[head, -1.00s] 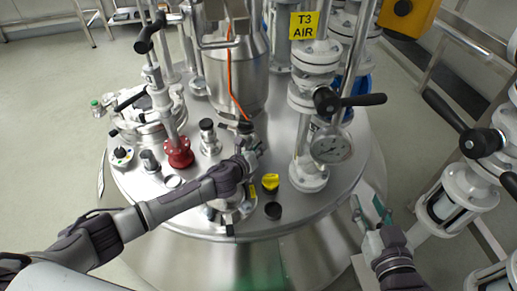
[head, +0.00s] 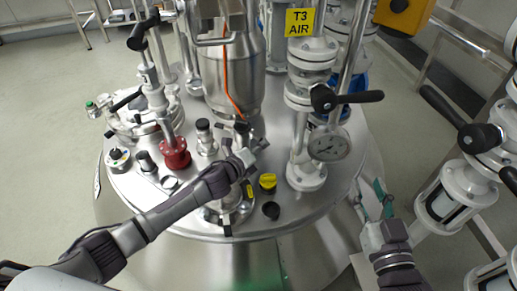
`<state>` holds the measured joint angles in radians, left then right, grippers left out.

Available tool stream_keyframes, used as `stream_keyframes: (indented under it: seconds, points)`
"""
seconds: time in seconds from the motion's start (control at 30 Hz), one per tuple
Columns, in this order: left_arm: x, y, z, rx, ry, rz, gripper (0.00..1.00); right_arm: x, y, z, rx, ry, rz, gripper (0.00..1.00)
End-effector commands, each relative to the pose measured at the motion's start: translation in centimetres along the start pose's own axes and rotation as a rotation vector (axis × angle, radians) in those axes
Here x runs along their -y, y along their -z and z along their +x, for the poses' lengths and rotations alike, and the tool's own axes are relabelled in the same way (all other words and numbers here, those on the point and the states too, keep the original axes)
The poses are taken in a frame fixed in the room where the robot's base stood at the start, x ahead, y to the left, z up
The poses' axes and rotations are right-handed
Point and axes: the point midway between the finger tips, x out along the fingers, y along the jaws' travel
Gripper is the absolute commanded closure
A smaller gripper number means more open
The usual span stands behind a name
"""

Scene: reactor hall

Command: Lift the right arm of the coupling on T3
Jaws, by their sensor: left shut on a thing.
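The yellow T3 AIR sign (head: 299,22) hangs on the white pipework above the steel vessel lid (head: 325,207). A small fitting with dark arms, seemingly the coupling (head: 242,131), stands near the middle of the lid, partly hidden behind my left gripper. My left gripper (head: 256,149) reaches over the lid from the left. It is shut on what looks like the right arm of the coupling; the fingers hide the grip itself. My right gripper (head: 376,199), with green fingertips, is open and empty off the lid's right edge.
A red flange (head: 175,153), a yellow cap (head: 267,181) and a black cap (head: 271,210) sit on the lid near my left arm. A pressure gauge (head: 328,145) and a black-handled valve (head: 345,98) stand to the right. White piping fills the far right.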

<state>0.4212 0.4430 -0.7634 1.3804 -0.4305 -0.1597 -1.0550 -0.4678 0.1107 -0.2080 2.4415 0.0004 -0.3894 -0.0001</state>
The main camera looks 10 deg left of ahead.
Motion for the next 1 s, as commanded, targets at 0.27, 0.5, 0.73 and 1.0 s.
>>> stream_keyframes:
  seconds: [0.27,0.5,0.73,1.0]
  points:
    - [1.0,-0.1,0.0,0.002,0.101,-0.244,1.00,0.5,3.2,0.0,-0.205,0.010,0.005,0.60]
    - [1.8,-0.4,-0.1,0.002,0.178,-0.434,1.00,0.8,5.9,-0.6,-0.367,0.019,0.009,0.60]
    - [2.4,-0.8,-0.3,0.002,0.233,-0.567,1.00,1.0,7.5,-1.3,-0.471,0.024,0.013,0.60]
    - [2.7,-1.0,-0.4,0.002,0.266,-0.647,1.00,1.1,8.5,-1.8,-0.532,0.027,0.016,0.60]
